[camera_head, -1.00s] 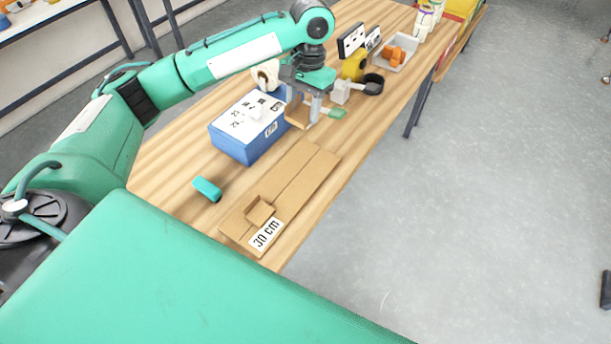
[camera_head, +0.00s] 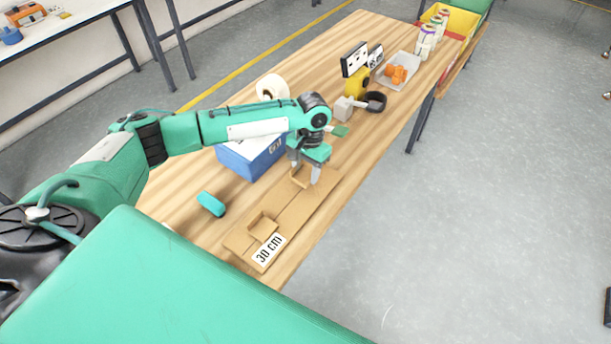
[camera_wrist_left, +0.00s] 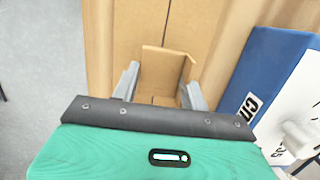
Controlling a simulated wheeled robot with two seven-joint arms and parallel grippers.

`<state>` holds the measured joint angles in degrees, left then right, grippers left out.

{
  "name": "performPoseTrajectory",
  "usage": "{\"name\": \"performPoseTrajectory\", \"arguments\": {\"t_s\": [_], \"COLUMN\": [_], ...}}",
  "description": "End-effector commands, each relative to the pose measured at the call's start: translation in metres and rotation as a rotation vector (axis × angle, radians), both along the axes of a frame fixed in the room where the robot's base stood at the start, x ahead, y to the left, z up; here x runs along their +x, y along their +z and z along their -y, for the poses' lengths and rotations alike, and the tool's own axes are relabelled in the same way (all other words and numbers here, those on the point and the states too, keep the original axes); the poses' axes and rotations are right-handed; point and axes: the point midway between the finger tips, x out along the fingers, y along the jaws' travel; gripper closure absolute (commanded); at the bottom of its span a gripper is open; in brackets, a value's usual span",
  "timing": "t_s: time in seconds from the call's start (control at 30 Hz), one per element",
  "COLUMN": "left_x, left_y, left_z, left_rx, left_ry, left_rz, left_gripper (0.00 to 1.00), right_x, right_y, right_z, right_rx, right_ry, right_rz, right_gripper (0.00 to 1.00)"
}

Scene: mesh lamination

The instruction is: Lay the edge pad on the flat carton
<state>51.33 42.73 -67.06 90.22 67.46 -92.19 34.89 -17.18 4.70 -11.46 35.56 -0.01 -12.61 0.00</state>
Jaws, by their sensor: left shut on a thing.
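The flat carton (camera_head: 281,217) lies on the wooden table with a "30 cm" label at its near end. One brown edge pad (camera_head: 262,228) sits on its near part, beside the label. My left gripper (camera_head: 305,178) is shut on another brown edge pad (camera_head: 299,176) over the carton's far end. In the left wrist view this edge pad (camera_wrist_left: 160,72) is an angled cardboard piece between the fingers, with the carton (camera_wrist_left: 125,38) behind it. I cannot tell whether the held pad touches the carton. My right gripper is not in view.
A blue box (camera_head: 250,160) stands left of the carton, partly behind my arm. A teal object (camera_head: 211,204) lies near the table's left side. A tape roll (camera_head: 271,87), a black-ended tool (camera_head: 374,102) and a tray with orange pieces (camera_head: 398,72) are farther back.

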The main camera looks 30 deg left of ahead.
Motion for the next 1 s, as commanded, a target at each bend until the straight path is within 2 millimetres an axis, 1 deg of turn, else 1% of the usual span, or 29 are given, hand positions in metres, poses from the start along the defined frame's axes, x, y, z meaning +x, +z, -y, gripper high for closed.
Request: {"name": "performPoseTrajectory", "arguments": {"t_s": [0.1,0.2,0.57,0.6,0.67,0.7,1.0], "left_x": [-0.001,-0.001,-0.001,0.000,0.000,0.000,0.000], "left_y": [-0.019,-0.031,-0.035,-0.034,-0.034,-0.034,-0.033], "left_z": [0.000,0.000,0.000,0.000,0.000,0.000,0.000], "left_rx": [0.001,0.001,0.000,0.000,0.000,0.001,0.001], "left_ry": [0.000,-0.001,-0.001,-0.001,-0.001,-0.001,-0.001], "left_rz": [-0.003,-0.003,-0.002,-0.001,-0.001,-0.001,0.000], "left_gripper": [0.81,0.81,0.81,0.48,0.36,0.34,0.34], "right_x": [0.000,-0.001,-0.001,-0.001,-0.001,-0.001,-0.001], "right_y": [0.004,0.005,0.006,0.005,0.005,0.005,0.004], "right_z": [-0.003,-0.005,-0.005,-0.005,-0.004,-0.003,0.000], "right_rx": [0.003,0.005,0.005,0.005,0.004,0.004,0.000], "right_ry": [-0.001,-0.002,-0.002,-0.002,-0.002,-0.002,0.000], "right_rz": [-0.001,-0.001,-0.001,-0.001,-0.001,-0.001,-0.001], "right_gripper": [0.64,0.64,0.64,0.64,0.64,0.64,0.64]}}
